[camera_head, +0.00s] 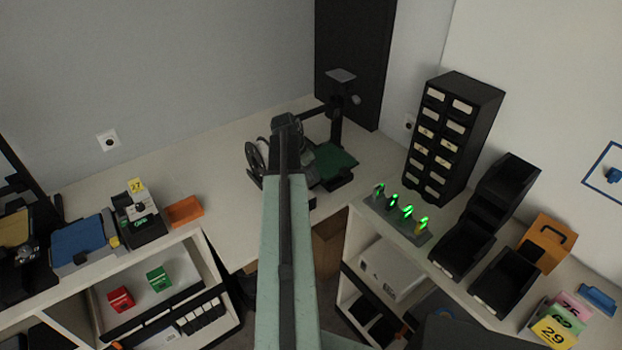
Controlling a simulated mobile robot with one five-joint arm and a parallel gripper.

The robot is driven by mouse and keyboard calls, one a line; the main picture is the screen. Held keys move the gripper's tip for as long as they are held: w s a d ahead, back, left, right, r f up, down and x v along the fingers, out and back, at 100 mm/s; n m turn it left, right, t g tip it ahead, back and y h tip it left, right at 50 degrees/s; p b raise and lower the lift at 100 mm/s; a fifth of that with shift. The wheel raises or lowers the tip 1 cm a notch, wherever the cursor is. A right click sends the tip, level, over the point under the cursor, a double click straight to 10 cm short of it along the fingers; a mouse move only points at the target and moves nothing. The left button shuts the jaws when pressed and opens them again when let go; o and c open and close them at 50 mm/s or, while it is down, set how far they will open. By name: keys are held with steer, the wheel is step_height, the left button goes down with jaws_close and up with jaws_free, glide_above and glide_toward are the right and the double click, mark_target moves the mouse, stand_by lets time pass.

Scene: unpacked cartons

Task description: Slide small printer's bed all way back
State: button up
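The small printer stands on the corner worktop, with a black upright (337,128) and a thin crossbar reaching left. Its dark green bed (337,161) shows at the foot of the upright, to the right of my arm. The bed's left part is hidden behind dark parts beside my arm. My arm reaches from the bottom middle up to the printer. My gripper (308,172) is at its far end, dark and largely hidden, close to the left side of the bed. I cannot tell whether it touches the bed, or whether it is open or shut.
A black drawer cabinet (452,136) stands right of the printer, with a strip of green-lit items (398,212) before it. An orange tray (184,211) lies at left. The worktop left of the printer is mostly clear.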

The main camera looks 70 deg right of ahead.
jaws_close()
stand_by(1.4)
